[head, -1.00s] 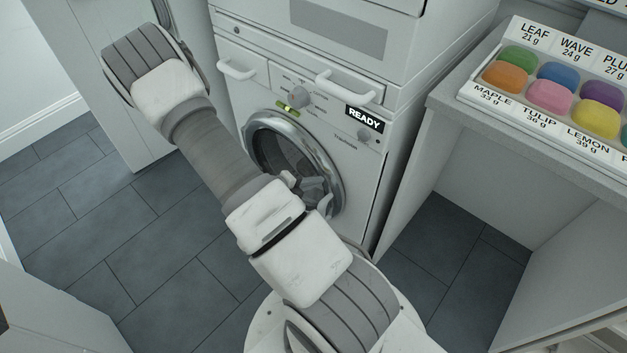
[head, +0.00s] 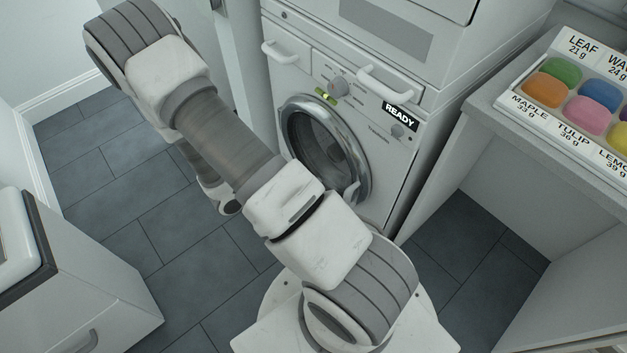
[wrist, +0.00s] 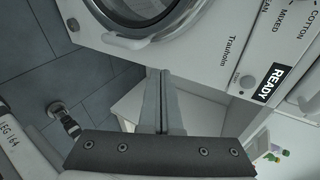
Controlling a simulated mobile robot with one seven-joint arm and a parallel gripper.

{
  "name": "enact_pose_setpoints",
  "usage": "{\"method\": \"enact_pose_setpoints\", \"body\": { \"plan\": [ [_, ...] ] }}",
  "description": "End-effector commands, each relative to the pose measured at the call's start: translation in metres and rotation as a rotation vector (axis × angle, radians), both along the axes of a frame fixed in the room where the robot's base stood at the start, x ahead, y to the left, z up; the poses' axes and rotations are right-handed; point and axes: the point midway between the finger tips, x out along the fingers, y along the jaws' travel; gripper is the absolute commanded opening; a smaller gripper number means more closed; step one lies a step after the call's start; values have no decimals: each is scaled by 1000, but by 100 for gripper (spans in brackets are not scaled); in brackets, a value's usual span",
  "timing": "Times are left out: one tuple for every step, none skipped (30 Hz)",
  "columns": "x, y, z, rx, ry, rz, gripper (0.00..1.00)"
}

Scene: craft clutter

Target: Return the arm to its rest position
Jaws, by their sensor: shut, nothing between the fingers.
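My gripper (wrist: 162,75) shows in the wrist view as two grey fingers shut together with nothing between them. They point toward the washing machine front and the floor. In the head view my arm (head: 225,145) reaches from the lower right to the upper left, bent at the elbow at the top left. Its far links fold back down behind the forearm, and the gripper itself is hidden there.
The washing machine (head: 365,160), with a round door and a READY display, stands just beyond the arm. A grey counter (head: 485,100) holds a labelled tray of coloured pieces at right. A white cabinet (head: 90,300) stands lower left. Tiled floor (head: 130,200) lies clear between.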

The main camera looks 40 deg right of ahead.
Motion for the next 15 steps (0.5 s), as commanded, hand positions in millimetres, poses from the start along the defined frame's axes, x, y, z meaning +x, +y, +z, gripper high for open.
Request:
{"method": "enact_pose_setpoints", "body": {
  "plan": [
    [0, 0, 0, 0, 0, 0, 0],
    [0, 0, 0, 0, 0, 0, 0],
    [0, 0, 0, 0, 0, 0, 0],
    [0, 0, 0, 0, 0, 0, 0],
    [0, 0, 0, 0, 0, 0, 0],
    [0, 0, 0, 0, 0, 0, 0],
    [0, 0, 0, 0, 0, 0, 0],
    [0, 0, 0, 0, 0, 0, 0],
    [0, 0, 0, 0, -1, 0, 0],
    [0, 0, 0, 1, -3, -1, 0],
    [1, 0, 1, 1, -8, -6, 0],
    [1, 0, 4, 3, -23, -17, 0],
    [2, 1, 7, 4, -40, -31, 0],
    [3, 1, 10, 6, -63, -49, 0],
    [5, 3, 17, 10, -102, -79, 0]
  ]
}}
